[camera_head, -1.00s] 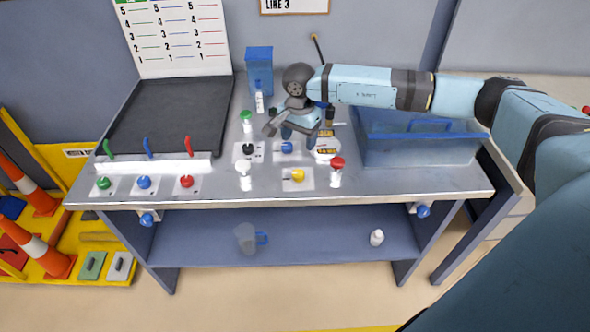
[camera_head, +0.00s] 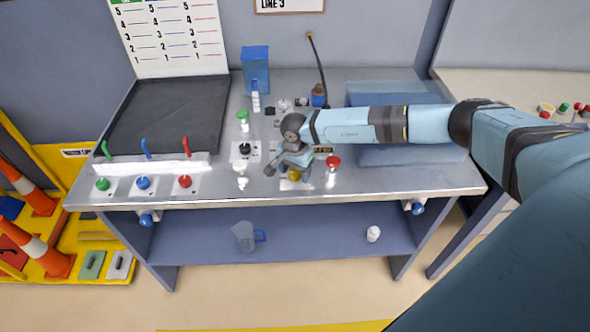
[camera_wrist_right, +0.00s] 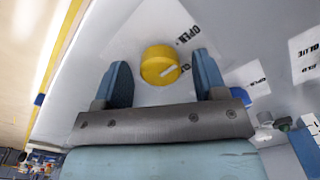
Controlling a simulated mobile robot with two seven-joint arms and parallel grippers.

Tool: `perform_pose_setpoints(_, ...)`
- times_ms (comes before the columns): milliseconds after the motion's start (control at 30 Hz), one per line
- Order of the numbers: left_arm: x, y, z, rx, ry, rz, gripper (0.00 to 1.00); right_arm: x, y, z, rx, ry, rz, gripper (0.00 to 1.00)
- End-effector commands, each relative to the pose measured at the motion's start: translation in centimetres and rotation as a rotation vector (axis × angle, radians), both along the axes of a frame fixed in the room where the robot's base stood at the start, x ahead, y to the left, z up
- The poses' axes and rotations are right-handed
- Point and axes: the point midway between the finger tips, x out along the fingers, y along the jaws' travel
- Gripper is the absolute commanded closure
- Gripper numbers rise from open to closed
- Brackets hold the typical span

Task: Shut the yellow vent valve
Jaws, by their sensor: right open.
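The yellow vent valve (camera_head: 294,175) is a round knob on a white label plate near the front edge of the bench. In the right wrist view the yellow knob (camera_wrist_right: 160,65) has a pale pointer line, and "OPEN" is printed on the label around it. My right gripper (camera_head: 283,172) is at the valve and partly covers it in the head view. In the right wrist view its two blue fingers (camera_wrist_right: 164,78) are apart, one on each side of the knob, with gaps between. I cannot tell the exact height. My left gripper is not in view.
A red-capped white bottle (camera_head: 333,164) stands just right of the valve, and a white-capped one (camera_head: 241,168) stands to its left. A black knob (camera_head: 245,149) lies behind left. A translucent blue tank (camera_head: 375,156) is at right, partly behind my arm.

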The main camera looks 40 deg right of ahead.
Motion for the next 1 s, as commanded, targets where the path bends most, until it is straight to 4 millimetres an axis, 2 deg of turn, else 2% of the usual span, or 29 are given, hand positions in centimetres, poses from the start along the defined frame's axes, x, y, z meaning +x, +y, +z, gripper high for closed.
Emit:
perform_pose_setpoints(67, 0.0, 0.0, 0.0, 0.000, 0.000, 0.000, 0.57, 0.0, 0.0, 0.0, 0.000, 0.000, 0.000, 0.35)
perform_pose_setpoints(300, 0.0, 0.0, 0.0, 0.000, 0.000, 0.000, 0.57, 0.0, 0.0, 0.0, 0.000, 0.000, 0.000, 0.84)
perform_pose_setpoints(667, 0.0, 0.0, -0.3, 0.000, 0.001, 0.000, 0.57, 0.0, 0.0, 0.0, 0.000, 0.001, -0.046, 0.84)
perform_pose_setpoints(1000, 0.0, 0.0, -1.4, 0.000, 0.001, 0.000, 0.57, 0.0, 0.1, -0.1, 0.002, 0.000, -0.279, 0.84)
